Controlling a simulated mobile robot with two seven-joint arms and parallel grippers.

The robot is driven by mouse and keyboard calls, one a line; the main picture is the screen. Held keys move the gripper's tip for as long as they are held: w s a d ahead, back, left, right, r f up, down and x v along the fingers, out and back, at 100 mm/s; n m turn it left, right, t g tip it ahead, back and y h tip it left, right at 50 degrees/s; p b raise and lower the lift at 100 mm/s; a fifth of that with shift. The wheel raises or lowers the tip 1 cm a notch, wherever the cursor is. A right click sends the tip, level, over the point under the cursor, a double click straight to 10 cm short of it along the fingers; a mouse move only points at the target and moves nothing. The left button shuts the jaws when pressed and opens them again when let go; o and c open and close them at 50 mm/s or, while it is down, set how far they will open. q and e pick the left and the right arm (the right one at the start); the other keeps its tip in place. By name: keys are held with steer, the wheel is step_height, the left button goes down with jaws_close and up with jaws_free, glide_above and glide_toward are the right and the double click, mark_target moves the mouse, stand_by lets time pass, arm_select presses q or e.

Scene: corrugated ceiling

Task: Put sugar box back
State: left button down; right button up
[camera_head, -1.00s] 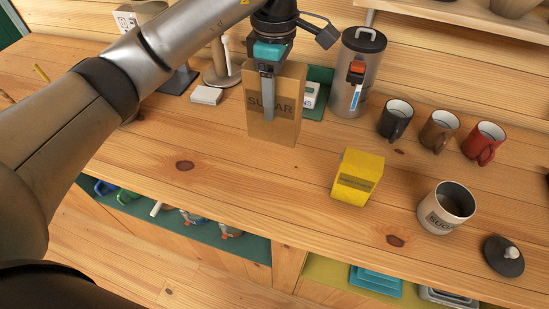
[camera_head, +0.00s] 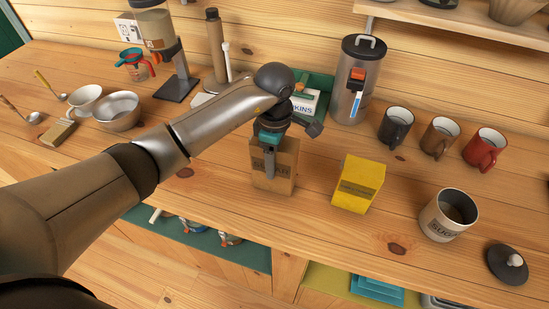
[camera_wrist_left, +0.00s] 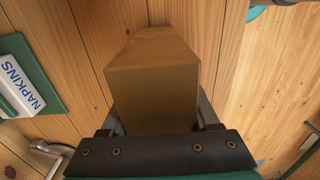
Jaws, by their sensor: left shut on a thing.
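The brown sugar box (camera_head: 285,168) is in my left gripper (camera_head: 270,160), over the front middle of the counter in the head view. In the left wrist view, the box (camera_wrist_left: 153,85) fills the space between the two fingers of my left gripper (camera_wrist_left: 158,115), which are shut on its sides. A finger covers part of its label. I cannot tell whether its bottom touches the counter. A white pot labelled sugar (camera_head: 442,222) stands open at the right. My right gripper is not in view.
A yellow box (camera_head: 357,184) stands just right of the sugar box. A dark lid (camera_head: 506,264) lies beside the pot. Several mugs (camera_head: 440,138) and a metal dispenser (camera_head: 354,85) stand behind. A napkin box (camera_head: 304,102) is behind my gripper. Bowls (camera_head: 119,109) stand far left.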

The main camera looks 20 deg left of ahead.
arm_select(q)
steer(key=shift+f, duration=0.2)
steer(key=shift+c, duration=0.6)
jaws_free()
steer(key=shift+r, duration=0.1)
step_height(320, 180, up, 12)
steer(key=shift+r, duration=0.1)
